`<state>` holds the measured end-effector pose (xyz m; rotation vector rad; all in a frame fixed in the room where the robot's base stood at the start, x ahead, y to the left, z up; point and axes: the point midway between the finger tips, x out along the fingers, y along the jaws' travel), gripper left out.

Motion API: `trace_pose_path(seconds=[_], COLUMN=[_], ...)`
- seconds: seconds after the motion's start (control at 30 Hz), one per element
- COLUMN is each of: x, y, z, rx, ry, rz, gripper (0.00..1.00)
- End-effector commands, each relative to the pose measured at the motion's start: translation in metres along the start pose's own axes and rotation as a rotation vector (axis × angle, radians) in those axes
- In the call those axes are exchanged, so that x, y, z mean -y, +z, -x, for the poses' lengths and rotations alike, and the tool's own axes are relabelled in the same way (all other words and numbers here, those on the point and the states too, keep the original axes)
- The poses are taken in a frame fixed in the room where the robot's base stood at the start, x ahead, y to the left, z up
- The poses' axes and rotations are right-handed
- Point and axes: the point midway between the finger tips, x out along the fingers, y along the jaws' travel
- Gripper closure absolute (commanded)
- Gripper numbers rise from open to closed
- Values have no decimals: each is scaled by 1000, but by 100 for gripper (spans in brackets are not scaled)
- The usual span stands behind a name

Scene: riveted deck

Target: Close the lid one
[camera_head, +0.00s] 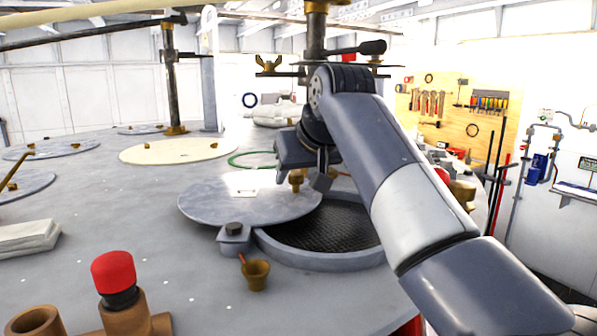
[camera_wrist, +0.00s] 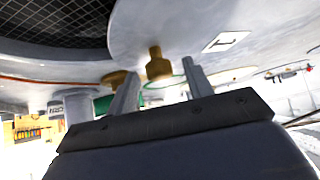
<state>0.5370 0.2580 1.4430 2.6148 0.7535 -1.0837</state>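Lid one (camera_head: 235,208) is a round grey metal plate, swung to the left over the deck. It covers only the left part of a round opening with dark mesh (camera_head: 325,228). The lid carries a white label, which reads "1" in the wrist view (camera_wrist: 225,41), and a brass knob (camera_head: 296,178). A grey block with a black cap (camera_head: 234,236) stands at the lid's front edge. My gripper (camera_head: 305,177) is above the lid at the knob. In the wrist view its two fingers stand apart on either side of the brass knob (camera_wrist: 158,65), with visible gaps.
A red-capped fitting (camera_head: 112,275) and brown pipes are at front left. A cream round lid (camera_head: 178,150) and vertical post (camera_head: 172,80) are behind.

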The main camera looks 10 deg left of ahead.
Motion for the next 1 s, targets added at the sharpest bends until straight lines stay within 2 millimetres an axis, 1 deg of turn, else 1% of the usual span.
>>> trace_pose_path(seconds=[0.03, 0.07, 0.5, 0.6, 1.0], x=[0, 0, 0, 0, -2], y=[0, 0, 0, 0, 2], z=[0, 0, 1, 1, 4], rx=[0, 0, -1, -1, -2], ry=[0, 0, 0, 0, 14], rz=[0, 0, 0, 0, -15], gripper=[55, 57, 93, 100, 100])
